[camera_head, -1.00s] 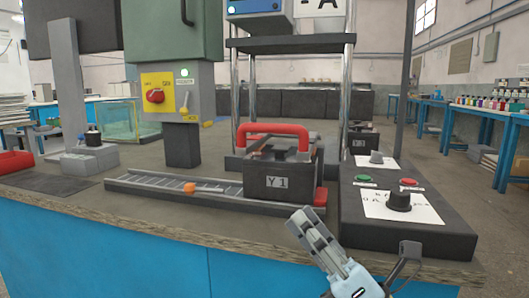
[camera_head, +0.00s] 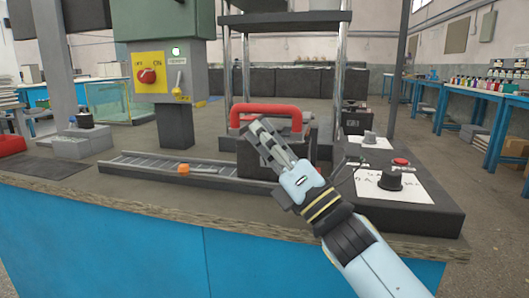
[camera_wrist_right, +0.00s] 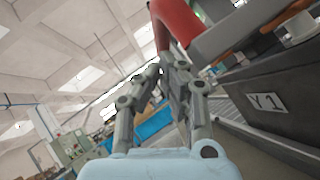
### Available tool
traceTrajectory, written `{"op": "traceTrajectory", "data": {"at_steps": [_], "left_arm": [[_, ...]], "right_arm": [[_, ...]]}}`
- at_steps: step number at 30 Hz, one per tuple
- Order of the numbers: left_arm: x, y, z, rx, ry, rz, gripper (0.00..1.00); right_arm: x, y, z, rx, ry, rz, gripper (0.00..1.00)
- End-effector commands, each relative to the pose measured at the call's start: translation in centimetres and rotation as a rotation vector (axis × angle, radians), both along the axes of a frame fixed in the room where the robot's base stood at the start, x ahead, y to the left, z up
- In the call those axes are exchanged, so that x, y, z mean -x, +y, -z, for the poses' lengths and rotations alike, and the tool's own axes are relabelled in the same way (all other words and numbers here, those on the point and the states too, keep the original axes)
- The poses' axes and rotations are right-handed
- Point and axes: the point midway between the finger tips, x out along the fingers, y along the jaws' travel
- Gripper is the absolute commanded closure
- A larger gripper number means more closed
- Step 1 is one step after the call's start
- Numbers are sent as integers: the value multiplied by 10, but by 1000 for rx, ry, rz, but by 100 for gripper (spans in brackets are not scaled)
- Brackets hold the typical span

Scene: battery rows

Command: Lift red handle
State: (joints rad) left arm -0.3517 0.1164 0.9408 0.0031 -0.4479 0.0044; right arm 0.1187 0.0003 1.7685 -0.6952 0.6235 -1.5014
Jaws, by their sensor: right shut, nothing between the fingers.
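The red handle (camera_head: 270,112) arches over the top of the dark battery box (camera_head: 250,165) on the bench. My right gripper (camera_head: 257,128) is shut and empty, in front of the box with its fingertips just below the handle's bar in the head view. It covers much of the box's front. In the right wrist view the red handle (camera_wrist_right: 175,22) passes at the top, beyond the fingertips (camera_wrist_right: 165,72), and the box with its "Y 1" label (camera_wrist_right: 268,102) is on the right. I cannot tell whether the fingers touch the handle. My left gripper is not in view.
A conveyor track (camera_head: 140,165) with an orange piece (camera_head: 183,169) runs left of the box. A control panel (camera_head: 425,215) with a black knob (camera_head: 390,181) and red button (camera_head: 400,162) stands to the right. Metal posts (camera_head: 342,70) rise behind the box.

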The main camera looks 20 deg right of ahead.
Motion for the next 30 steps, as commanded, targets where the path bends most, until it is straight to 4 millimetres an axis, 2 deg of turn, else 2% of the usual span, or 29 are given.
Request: {"op": "traceTrajectory", "data": {"at_steps": [16, 19, 30], "left_arm": [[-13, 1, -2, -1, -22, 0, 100], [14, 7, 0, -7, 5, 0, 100], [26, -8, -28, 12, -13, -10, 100]], "right_arm": [[-1, -1, -5, -3, 2, 0, 100], [-1, -1, -9, -8, 10, 0, 100], [-3, -2, -36, -64, 88, 0, 100]]}}
